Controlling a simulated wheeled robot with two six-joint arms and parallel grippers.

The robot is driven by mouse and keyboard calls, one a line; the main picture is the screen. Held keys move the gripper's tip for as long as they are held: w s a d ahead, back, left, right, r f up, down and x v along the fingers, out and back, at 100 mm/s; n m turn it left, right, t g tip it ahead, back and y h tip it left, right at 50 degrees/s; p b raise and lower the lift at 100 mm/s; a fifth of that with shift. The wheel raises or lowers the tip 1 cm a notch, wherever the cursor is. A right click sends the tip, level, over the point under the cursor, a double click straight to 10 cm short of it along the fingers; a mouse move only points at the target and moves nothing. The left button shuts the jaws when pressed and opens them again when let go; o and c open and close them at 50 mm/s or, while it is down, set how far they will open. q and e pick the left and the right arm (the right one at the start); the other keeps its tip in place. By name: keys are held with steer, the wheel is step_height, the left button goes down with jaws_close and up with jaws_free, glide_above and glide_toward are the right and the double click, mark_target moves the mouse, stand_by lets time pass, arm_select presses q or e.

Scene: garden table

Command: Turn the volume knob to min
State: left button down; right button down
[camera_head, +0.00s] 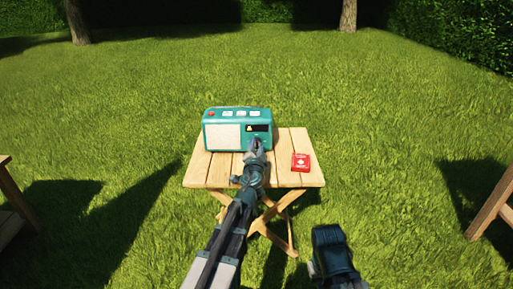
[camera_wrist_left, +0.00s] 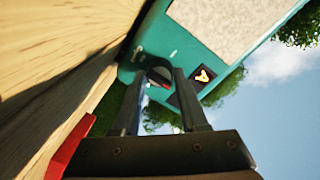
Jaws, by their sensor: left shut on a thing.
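A teal radio (camera_head: 210,115) stands upright at the back of a wooden folding table (camera_head: 205,172). It has a pale speaker grille, a dark display with a yellow mark, and buttons on top. My left gripper (camera_head: 257,145) is at the lower right of the radio's front. In the left wrist view, my left gripper (camera_wrist_left: 162,82) is shut on the dark round volume knob (camera_wrist_left: 160,75), with a finger on either side. The knob is partly hidden by the fingers, and its pointer setting cannot be read. In the head view the gripper covers the knob.
A small red box (camera_head: 300,162) lies on the table to the right of my left gripper. The table's left front and right edge are bare. Wooden furniture stands at both sides of the lawn, apart from the table.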

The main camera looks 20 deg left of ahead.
stand_by(0.3)
arm_select(q)
steer(key=shift+c, duration=2.2)
jaws_free()
